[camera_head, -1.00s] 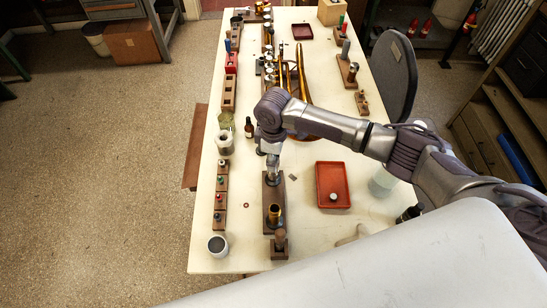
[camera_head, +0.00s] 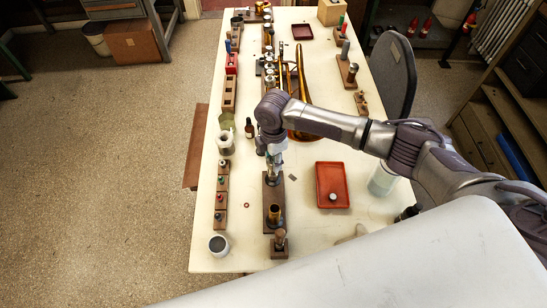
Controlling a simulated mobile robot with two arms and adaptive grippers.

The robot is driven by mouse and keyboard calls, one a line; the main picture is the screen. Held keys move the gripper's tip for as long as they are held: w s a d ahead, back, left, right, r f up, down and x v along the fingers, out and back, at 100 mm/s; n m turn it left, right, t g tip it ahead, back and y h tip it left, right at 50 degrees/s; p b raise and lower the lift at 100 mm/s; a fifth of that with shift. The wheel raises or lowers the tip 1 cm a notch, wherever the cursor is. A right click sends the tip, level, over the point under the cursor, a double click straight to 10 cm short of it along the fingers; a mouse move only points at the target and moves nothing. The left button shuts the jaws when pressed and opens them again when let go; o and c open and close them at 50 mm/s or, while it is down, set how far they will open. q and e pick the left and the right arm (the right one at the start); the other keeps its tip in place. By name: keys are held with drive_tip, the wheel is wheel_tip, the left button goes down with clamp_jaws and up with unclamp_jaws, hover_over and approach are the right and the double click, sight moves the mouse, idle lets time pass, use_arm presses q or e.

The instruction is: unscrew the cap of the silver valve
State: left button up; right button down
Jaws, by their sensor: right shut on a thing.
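The silver valve (camera_head: 271,179) stands upright in the far end of a long dark wooden block (camera_head: 273,197) at the table's near middle. My right gripper (camera_head: 272,166) points down over the valve's top and is shut there on its cap. The fingers and my wrist hide most of the cap, so I cannot tell whether it is still on its thread. My left gripper is not in view.
A red tray (camera_head: 321,172) with a small round metal piece (camera_head: 333,196) lies to the right. A row of small wooden holders (camera_head: 220,200) and a pale cup (camera_head: 219,244) stand left. A brown bottle (camera_head: 249,128) and brass horn (camera_head: 301,95) are behind.

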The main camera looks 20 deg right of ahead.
drive_tip(key=shift+n, duration=0.4)
use_arm(q)
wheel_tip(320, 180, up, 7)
drive_tip(key=p, duration=0.6)
drive_tip(key=shift+p, duration=0.4)
use_arm(e)
drive_tip(key=shift+r, duration=3.25)
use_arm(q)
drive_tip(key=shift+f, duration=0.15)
